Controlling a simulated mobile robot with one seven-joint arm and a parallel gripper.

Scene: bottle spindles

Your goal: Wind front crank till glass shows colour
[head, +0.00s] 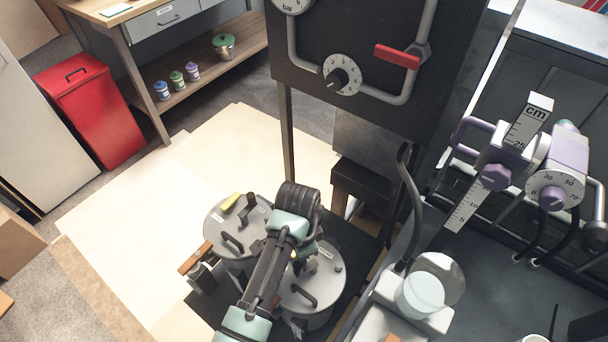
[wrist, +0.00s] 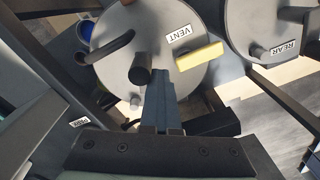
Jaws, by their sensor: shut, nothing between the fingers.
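Two round grey lids stand side by side below my arm in the head view: a left lid (head: 213,222) and a right lid (head: 325,280). A crank with a brown wooden grip (head: 195,258) sticks out at the left lid's edge; I cannot read whether it is the front one. In the wrist view my gripper (wrist: 160,75) is shut and empty, its tips over a lid marked VENT (wrist: 150,22), close to a dark post (wrist: 142,74) and a yellow lever (wrist: 199,55). Contact is unclear. In the head view my wrist hides the fingertips. I cannot identify the glass with certainty.
A second lid marked REAR (wrist: 255,25) is at right in the wrist view. A dark panel with a dial (head: 342,75) and red lever (head: 397,56) stands behind. A clear vessel with pale liquid (head: 424,293) is at right. Pale floor (head: 130,220) is clear at left.

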